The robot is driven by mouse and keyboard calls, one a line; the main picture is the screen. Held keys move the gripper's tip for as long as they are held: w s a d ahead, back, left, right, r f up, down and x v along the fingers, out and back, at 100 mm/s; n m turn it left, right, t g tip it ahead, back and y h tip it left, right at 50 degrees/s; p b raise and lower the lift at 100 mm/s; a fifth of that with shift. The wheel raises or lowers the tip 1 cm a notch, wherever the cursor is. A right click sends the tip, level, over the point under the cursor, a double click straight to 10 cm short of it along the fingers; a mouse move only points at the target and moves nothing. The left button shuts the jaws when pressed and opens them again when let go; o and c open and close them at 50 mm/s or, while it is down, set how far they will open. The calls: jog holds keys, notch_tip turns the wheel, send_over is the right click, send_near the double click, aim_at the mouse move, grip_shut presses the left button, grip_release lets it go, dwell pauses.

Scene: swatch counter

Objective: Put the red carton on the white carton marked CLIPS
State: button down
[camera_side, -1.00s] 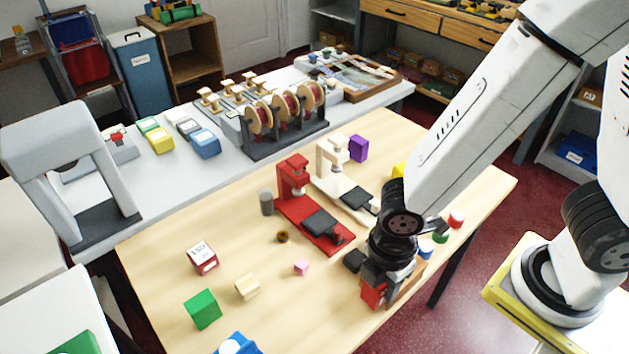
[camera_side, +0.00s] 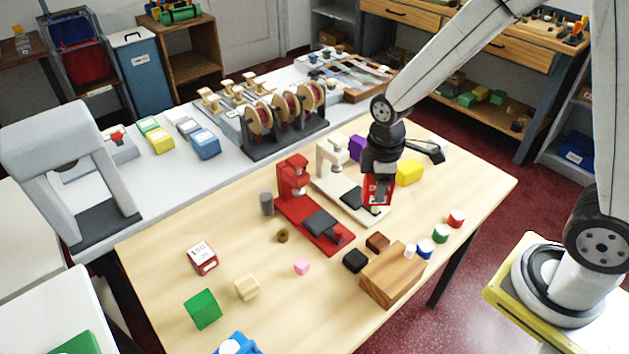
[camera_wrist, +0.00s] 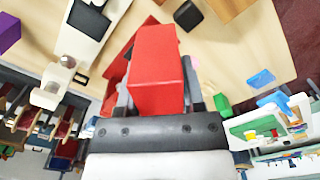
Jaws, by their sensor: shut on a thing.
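The red carton (camera_side: 377,192) is held in my gripper (camera_side: 379,172), above the right part of the wooden table near the white stand. In the wrist view, the red carton (camera_wrist: 157,70) sits between the two fingers of my gripper (camera_wrist: 158,92), with one finger on each side.
A yellow block (camera_side: 410,173) and a purple block (camera_side: 357,148) flank my gripper. The white stand (camera_side: 335,175) and red stand (camera_side: 312,212) are to its left. A wooden block (camera_side: 393,275) and small cylinders (camera_side: 441,233) lie nearer. A red carton with a white numbered label (camera_side: 202,258) sits at left.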

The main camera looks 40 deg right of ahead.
jog(key=s+d+r+m, duration=0.15)
jog(key=d+m, duration=0.35)
jog(key=d, duration=1.1)
jog(key=s+d+r+m, duration=0.1)
jog(key=d+r+m, duration=0.3)
jog(key=d, duration=1.2)
send_near(439, 140)
jog(key=shift+s+a+f+m, duration=0.4)
jog(key=shift+s+a, duration=0.05)
jog(key=shift+s, duration=0.1)
jog(key=shift+w+d+f, duration=0.25)
jog(key=shift+w+f, duration=0.1)
jog(key=shift+f, duration=0.1)
jog(key=shift+w+d+f, duration=0.1)
jog(key=shift+w+f, duration=0.05)
jog(key=shift+f, duration=1.65)
